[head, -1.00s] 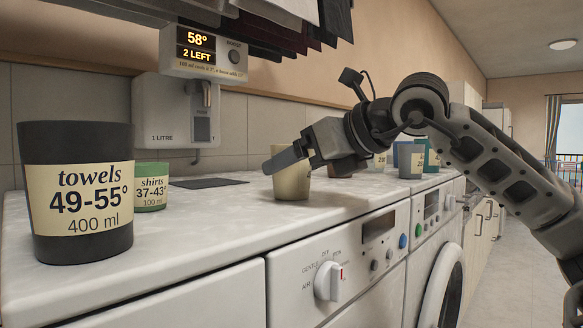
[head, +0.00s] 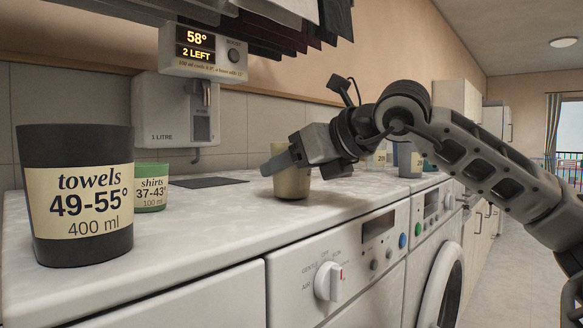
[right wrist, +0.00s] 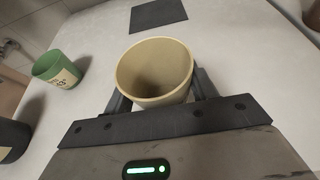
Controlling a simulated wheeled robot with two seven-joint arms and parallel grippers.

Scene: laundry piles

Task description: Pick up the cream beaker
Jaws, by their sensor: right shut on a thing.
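The cream beaker (head: 291,183) stands upright on the white worktop in the head view, its upper part partly hidden by my gripper. My right gripper (head: 284,161) reaches in from the right and is shut on the beaker, with a finger across its near side. In the right wrist view the cream beaker (right wrist: 155,72) shows its open rim and seemingly empty inside, between the two fingers (right wrist: 158,98). I cannot make out a clear gap under the beaker. My left gripper is not in view.
A large dark "towels" beaker (head: 80,195) stands at the front left, with a green "shirts" beaker (head: 150,188) behind it. A dark mat (head: 208,182) lies below the wall dispenser (head: 180,110). Other beakers (head: 409,160) stand behind my right arm. Clothes hang overhead.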

